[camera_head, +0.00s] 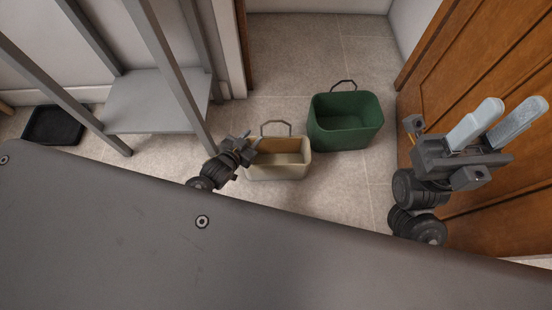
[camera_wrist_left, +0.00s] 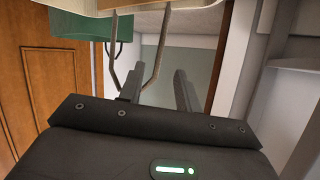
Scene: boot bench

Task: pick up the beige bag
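The beige bag (camera_head: 278,172) stands upright on the floor, with a grey handle (camera_head: 276,123) raised above it. In the left wrist view the beige bag (camera_wrist_left: 190,6) shows only as a strip at the top edge, with its handle (camera_wrist_left: 165,40) hanging down in the picture. My left gripper (camera_head: 246,140) is at the bag's left end. In the left wrist view its fingers (camera_wrist_left: 156,88) are apart, and part of the handle appears between them; contact cannot be told. My right gripper (camera_head: 497,122) is open and empty, in front of the wooden door, away from the bag.
A green bag (camera_head: 345,130) with a dark handle stands just right of and behind the beige bag. A grey metal-framed bench (camera_head: 160,98) is to the left, with a black tray (camera_head: 55,125) beyond it. A wooden door (camera_head: 510,75) is at right. Tiled floor behind is clear.

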